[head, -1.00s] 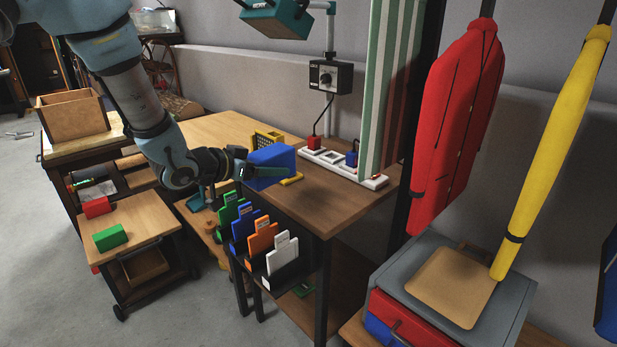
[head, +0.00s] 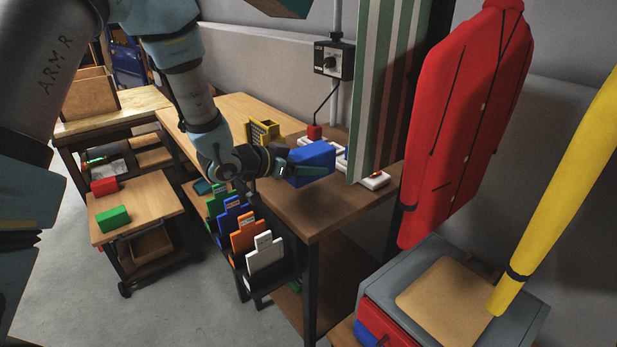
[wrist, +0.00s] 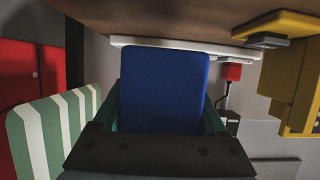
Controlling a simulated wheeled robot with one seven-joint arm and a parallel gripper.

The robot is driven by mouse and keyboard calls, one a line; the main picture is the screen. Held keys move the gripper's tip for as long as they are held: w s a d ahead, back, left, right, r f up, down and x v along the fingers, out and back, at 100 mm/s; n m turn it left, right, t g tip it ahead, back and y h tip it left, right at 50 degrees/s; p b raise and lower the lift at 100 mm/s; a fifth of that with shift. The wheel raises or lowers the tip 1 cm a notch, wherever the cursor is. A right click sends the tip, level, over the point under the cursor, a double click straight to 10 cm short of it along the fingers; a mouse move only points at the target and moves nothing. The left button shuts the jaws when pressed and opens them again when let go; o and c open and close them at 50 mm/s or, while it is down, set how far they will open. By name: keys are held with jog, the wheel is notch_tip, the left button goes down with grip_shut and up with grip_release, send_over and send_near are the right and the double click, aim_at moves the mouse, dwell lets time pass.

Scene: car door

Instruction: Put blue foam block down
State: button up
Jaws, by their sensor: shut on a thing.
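The blue foam block (head: 312,160) is held in my gripper (head: 298,170), over the near part of the wooden workbench (head: 330,205). In the wrist view the blue block (wrist: 165,90) fills the space between my gripper's green fingers (wrist: 162,125). The wooden surface shows along the top edge of the wrist view. I cannot tell from the head view whether the block touches the bench top.
A white power strip (head: 372,180) with a red plug lies behind the block. A yellow holder (head: 264,135) stands to its left. A striped curtain (head: 375,90) hangs at the right. Colored card folders (head: 240,230) stand in front below the bench edge.

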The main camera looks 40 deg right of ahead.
aim_at(308, 191)
jog(key=shift+f+p, duration=0.3)
jog(key=shift+f, duration=1.8)
jog(key=shift+f, duration=0.1)
jog(key=shift+f, duration=0.15)
jog(key=o, duration=1.3)
jog(key=shift+a+r, duration=0.15)
jog(key=shift+r, duration=0.2)
jog(key=b+v, duration=0.2)
jog(key=v, duration=0.9)
jog(key=shift+a+r, duration=0.1)
jog(key=shift+a, duration=0.3)
